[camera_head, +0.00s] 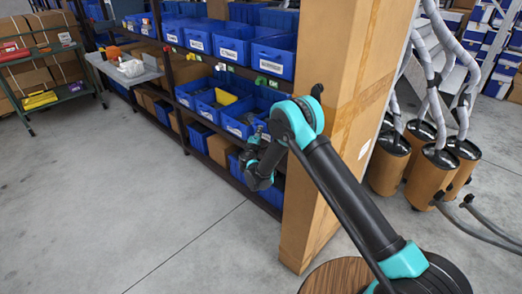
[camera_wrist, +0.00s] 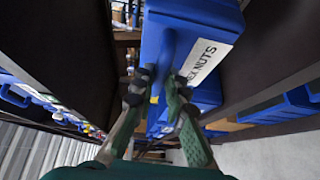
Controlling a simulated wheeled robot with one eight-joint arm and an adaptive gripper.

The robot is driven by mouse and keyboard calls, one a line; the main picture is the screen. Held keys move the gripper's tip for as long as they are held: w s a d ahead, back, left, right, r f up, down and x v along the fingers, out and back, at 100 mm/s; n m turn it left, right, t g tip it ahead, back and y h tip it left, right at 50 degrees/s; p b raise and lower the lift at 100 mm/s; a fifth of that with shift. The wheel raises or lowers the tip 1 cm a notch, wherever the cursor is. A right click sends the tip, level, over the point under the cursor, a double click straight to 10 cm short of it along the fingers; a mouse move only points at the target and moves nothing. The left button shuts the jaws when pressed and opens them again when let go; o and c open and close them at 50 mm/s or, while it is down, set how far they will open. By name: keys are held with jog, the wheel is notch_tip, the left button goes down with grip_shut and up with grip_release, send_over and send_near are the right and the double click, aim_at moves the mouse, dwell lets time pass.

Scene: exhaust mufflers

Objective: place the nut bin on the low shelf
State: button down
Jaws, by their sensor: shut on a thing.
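The nut bin is a blue bin (camera_wrist: 190,28) with a white label reading "NUTS", seen at the upper middle of the wrist view. My gripper (camera_wrist: 161,78) has its two fingers closed on the bin's near edge. In the head view the gripper end (camera_head: 254,165) is at the shelf rack, beside the tall cardboard column. My arm and the column partly hide that spot, and I cannot pick out the held bin there. The low shelf (camera_head: 165,128) is the rack's lower level. In the wrist view, dark boards flank the bin; whether it touches one is unclear.
Several blue bins (camera_head: 273,55) fill the upper shelves. The cardboard column (camera_head: 330,110) stands close to my arm. Brown mufflers (camera_head: 389,162) stand at right. A grey side table (camera_head: 122,70) and green cart (camera_head: 58,92) are at left. The floor (camera_head: 110,210) in front is clear.

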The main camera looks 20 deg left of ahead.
notch_tip(320, 180, down, 11)
jog(key=shift+r, duration=0.15)
jog(key=c, duration=1.6)
grip_release()
jog(key=shift+o, duration=0.2)
jog(key=shift+s, duration=0.1)
